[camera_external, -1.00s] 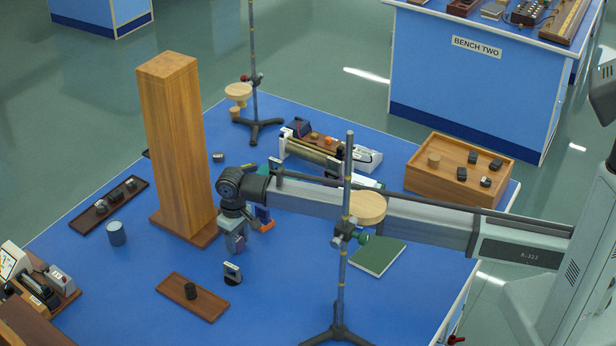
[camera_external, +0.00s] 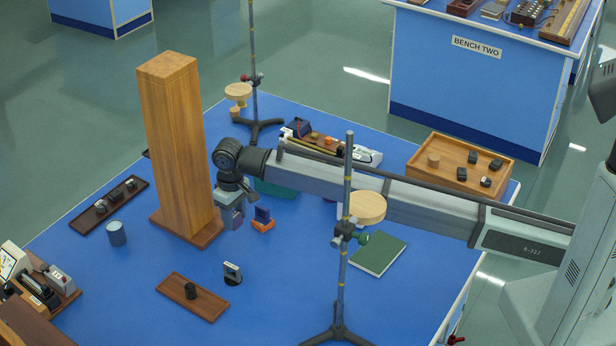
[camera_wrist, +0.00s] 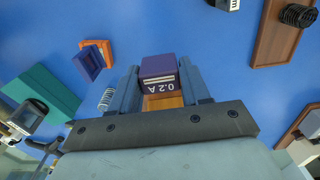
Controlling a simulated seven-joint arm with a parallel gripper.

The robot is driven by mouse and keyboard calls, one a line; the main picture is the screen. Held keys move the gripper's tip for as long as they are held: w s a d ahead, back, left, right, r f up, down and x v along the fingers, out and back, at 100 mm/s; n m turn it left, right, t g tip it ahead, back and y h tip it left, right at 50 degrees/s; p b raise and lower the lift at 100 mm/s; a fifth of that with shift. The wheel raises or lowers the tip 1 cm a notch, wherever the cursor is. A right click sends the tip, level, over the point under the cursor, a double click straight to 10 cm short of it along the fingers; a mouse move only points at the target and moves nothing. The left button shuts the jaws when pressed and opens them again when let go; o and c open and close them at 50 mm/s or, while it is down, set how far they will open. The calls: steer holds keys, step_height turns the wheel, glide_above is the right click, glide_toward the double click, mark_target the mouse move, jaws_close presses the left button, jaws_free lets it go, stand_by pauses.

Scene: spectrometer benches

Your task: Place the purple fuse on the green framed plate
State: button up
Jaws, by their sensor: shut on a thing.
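The purple fuse, marked 0.2 A (camera_wrist: 158,68), is held between the fingers of my gripper (camera_wrist: 160,88) in the wrist view. In the external view my gripper (camera_external: 231,216) is above the bench beside the wooden tower, with the purple fuse (camera_external: 238,213) at its tips. A teal-green flat piece (camera_wrist: 46,88) lies at the left of the wrist view. It also shows partly behind my arm in the external view (camera_external: 276,189). I cannot tell for sure whether it is the green framed plate; its frame is not clear.
A tall wooden tower (camera_external: 172,150) stands just left of my gripper. An orange-based blue upright piece (camera_external: 263,221) is close on the right. A rod stand (camera_external: 343,265) and a green book (camera_external: 380,254) are further right. A brown tray (camera_external: 180,297) lies in front.

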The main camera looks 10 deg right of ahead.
mark_target(232, 216)
step_height(232, 216, up, 8)
steer(key=shift+r, duration=0.1)
steer(key=w+d, duration=0.6)
steer(key=d, duration=0.9)
steer(key=w+d, duration=0.5)
steer(key=d, duration=1)
steer(key=w+d, duration=0.6)
steer(key=d, duration=0.9)
steer(key=shift+d+f, duration=0.15)
steer(key=shift+f, duration=7.35)
steer(key=shift+f, duration=0.1)
steer(key=o, duration=1)
steer(key=shift+o, duration=0.2)
